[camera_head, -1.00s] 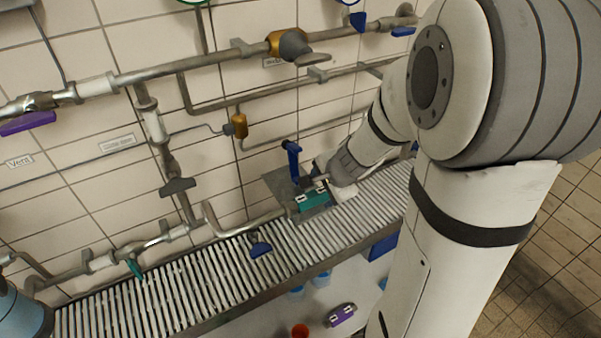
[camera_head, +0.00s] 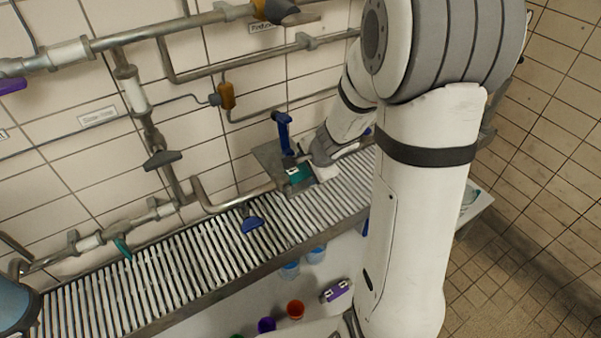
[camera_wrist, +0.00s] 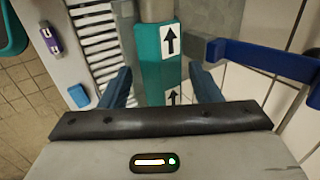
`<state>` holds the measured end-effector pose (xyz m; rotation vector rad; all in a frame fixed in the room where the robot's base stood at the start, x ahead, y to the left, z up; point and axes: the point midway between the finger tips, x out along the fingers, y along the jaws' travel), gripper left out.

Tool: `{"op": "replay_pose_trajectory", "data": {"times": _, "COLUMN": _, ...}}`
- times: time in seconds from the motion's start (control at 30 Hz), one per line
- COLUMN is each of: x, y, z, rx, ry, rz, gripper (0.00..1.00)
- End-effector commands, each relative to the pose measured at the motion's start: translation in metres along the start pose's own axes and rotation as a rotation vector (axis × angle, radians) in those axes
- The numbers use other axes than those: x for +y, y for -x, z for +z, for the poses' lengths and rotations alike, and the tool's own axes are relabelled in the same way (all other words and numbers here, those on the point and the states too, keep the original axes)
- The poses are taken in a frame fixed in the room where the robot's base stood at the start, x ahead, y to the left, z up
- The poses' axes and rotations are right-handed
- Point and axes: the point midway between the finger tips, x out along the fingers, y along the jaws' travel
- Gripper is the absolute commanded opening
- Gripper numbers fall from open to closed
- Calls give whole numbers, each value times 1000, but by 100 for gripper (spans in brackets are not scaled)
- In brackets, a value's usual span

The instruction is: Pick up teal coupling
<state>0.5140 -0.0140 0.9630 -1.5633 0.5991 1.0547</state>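The teal coupling (camera_head: 298,175) is on the pipe at the back, just above the slatted grating, partly hidden by my gripper in the head view. In the wrist view the teal coupling (camera_wrist: 150,62) has white labels with black arrows and joins a metal pipe at its top end. My gripper (camera_wrist: 159,72) is open, with one finger on each side of the coupling. A narrow gap shows between each finger and the coupling. In the head view my gripper (camera_head: 317,166) reaches the coupling from the right.
A blue lever handle (camera_head: 284,132) stands beside the coupling; it also shows at right in the wrist view (camera_wrist: 265,58).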

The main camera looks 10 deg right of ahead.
Motion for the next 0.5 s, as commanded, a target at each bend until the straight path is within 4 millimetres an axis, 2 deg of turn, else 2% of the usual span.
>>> {"op": "replay_pose_trajectory", "data": {"times": 0.07, "x": 0, "y": 0, "z": 0, "rx": 0, "ry": 0, "rz": 0, "gripper": 51}}
{"op": "replay_pose_trajectory", "data": {"times": 0.5, "x": 1, "y": 0, "z": 0, "rx": 0, "ry": -1, "rz": 1, "gripper": 15}}
